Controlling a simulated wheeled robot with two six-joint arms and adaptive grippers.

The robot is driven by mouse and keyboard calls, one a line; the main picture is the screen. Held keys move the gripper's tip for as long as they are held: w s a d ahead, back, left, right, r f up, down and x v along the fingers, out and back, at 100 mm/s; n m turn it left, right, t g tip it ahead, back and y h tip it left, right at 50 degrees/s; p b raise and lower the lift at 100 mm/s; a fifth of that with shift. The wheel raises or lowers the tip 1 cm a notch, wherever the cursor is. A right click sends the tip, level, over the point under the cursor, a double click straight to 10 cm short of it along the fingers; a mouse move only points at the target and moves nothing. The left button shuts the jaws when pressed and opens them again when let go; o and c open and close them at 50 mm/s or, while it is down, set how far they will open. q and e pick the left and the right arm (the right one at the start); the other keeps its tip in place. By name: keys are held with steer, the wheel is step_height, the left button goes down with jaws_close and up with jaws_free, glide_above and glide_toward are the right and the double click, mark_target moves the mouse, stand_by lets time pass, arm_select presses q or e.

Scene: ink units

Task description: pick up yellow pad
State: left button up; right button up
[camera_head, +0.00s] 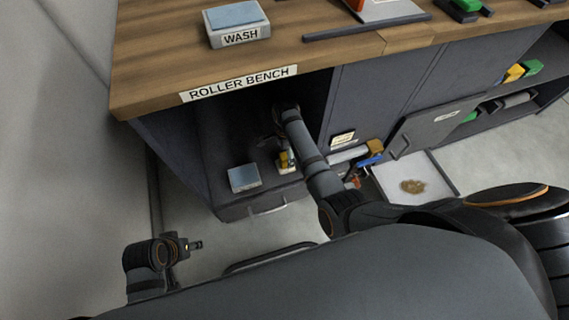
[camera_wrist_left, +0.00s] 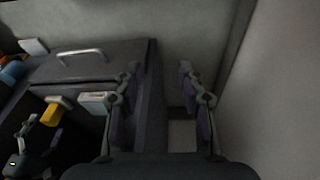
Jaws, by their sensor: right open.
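The yellow pad (camera_head: 284,159) sits inside the open dark compartment under the bench, small and partly covered by my right arm. It also shows in the left wrist view (camera_wrist_left: 53,115), beside the dark fingers of my right gripper (camera_wrist_left: 41,134). My right gripper is open at the pad; whether the fingers touch it I cannot tell. My left gripper (camera_wrist_left: 163,90) has its two fingers spread with nothing between them, outside the compartment near the wall.
A pale box with a blue top (camera_head: 244,178) stands left of the pad. The bench (camera_head: 160,70) overhangs the compartment. A WASH box (camera_head: 238,38) stands on top. An open cabinet door (camera_head: 435,125) and a white tray with a brown stain (camera_head: 390,185) are right.

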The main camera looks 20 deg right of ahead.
mark_target(285, 162)
steer(key=f+b, duration=0.1)
steer(key=f, duration=0.1)
steer(key=f+b, duration=0.1)
steer(key=f, duration=0.1)
steer(key=f+b, duration=0.1)
steer(key=shift+s+a+f, duration=0.2)
steer(key=shift+s+f, duration=0.2)
arm_select(q)
steer(key=f, duration=0.1)
steer(key=f+t, duration=0.1)
steer(key=w+d+f, duration=0.1)
steer(key=shift+d+f+t+h, duration=0.1)
steer(key=shift+f+t+h, duration=0.05)
steer(key=shift+t+h, duration=0.2)
arm_select(e)
steer(key=shift+r, duration=0.1)
steer(key=c, duration=1.3)
steer(key=shift+o, duration=0.2)
step_height(285, 162, up, 10)
steer(key=p, duration=0.5)
steer(key=shift+f, duration=0.25)
steer(key=shift+r, duration=0.3)
arm_select(q)
step_height(285, 162, up, 6)
steer(key=s+a+g+y, duration=0.1)
steer(key=a+g, duration=0.1)
steer(key=g, duration=0.1)
steer(key=shift+s+f, duration=0.2)
steer(key=shift+s, duration=0.1)
